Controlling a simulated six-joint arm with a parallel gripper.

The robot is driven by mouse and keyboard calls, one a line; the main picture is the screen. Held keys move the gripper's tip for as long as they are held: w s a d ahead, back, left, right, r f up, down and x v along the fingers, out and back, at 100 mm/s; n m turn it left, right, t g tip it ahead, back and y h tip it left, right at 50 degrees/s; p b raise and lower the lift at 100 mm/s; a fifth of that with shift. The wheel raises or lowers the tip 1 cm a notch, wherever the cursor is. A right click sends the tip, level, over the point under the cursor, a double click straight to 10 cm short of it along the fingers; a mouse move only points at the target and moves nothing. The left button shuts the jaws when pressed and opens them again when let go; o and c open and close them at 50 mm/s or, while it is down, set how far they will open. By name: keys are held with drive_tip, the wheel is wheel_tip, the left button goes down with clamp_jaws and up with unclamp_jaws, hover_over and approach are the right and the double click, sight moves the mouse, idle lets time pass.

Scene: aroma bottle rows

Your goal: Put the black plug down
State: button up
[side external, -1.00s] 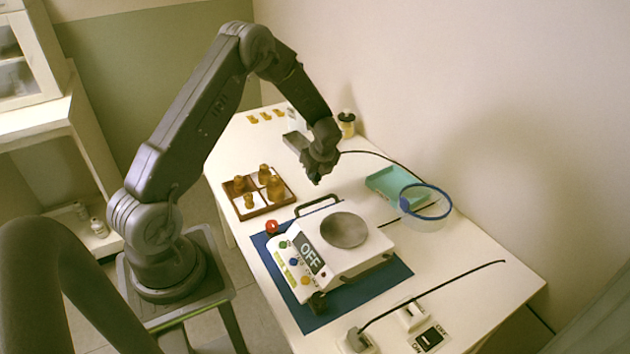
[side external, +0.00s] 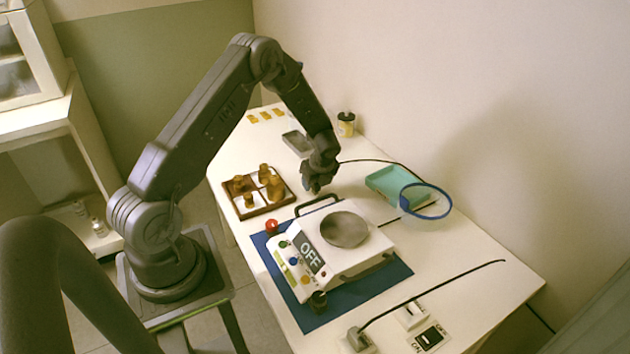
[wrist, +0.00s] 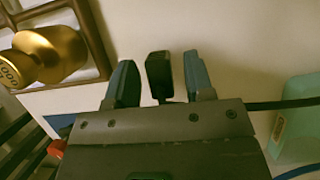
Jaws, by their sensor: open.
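The black plug (wrist: 159,73) shows in the wrist view between the two fingers of my gripper (wrist: 158,62). The fingers are open, with a gap on each side of the plug. Its black cable (wrist: 285,104) runs off to the right. In the side view my gripper (side external: 318,188) is low over the white table (side external: 345,190), behind the white hot plate device (side external: 350,258). The plug is hidden by the gripper there, and I cannot tell exactly how it rests on the table.
A grey tray (side external: 294,142) lies behind. The device stands on a blue mat (side external: 399,270).

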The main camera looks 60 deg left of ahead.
drive_tip(key=shift+r, duration=0.1)
drive_tip(key=s+d+r+n+t, duration=0.1)
drive_tip(key=s+d+r+n, duration=0.1)
drive_tip(key=d+r, duration=0.45)
drive_tip(key=s+d+r+n+t+h, duration=0.1)
drive_tip(key=s+d+r+n, duration=0.15)
drive_tip(key=r, duration=0.75)
drive_tip(key=s+d+r+n, duration=0.25)
drive_tip(key=d+r, duration=0.35)
drive_tip(key=r, duration=0.3)
drive_tip(key=s+d+r+n+t+h, duration=0.1)
drive_tip(key=s+d+r+n, duration=0.2)
drive_tip(key=s+d+n, duration=0.2)
drive_tip(key=s+d+r+n+t+h, duration=0.2)
drive_tip(key=s+d+n, duration=0.4)
drive_tip(key=s, duration=0.4)
drive_tip(key=shift+s+d+r+t, duration=0.3)
drive_tip(key=shift+d+r, duration=0.15)
drive_tip(key=shift+r, duration=0.35)
